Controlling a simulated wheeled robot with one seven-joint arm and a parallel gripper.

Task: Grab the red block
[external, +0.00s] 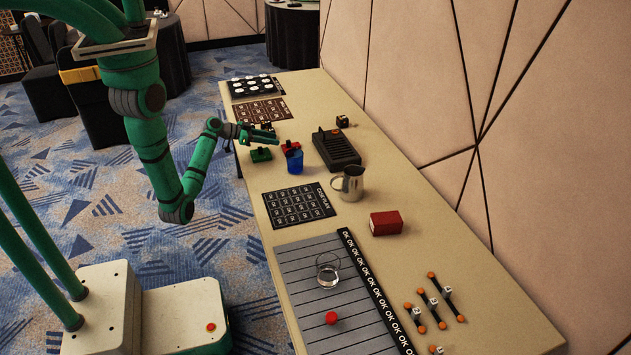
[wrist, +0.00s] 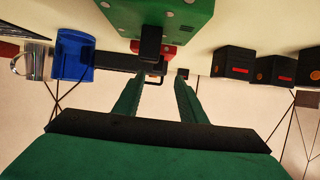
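A small red block (external: 291,146) lies on the table behind the blue cup (external: 295,163), partly hidden by it. In the wrist view the red block (wrist: 166,50) shows beyond a green block (wrist: 180,15) that has a dark knob. The green block also shows in the external view (external: 261,155), left of the cup. My gripper (external: 276,138) is above the table, over the area of the green and red blocks. In the wrist view its fingers (wrist: 161,76) are apart with nothing clearly held between them. A larger dark red box (external: 386,222) lies farther along the table.
A black device (external: 336,150) and a metal jug (external: 349,183) stand right of the cup. Several dark boxes (wrist: 233,63) show at the right of the wrist view. A glass (external: 327,270) and a round red piece (external: 331,318) are on the striped mat (external: 300,296) in front.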

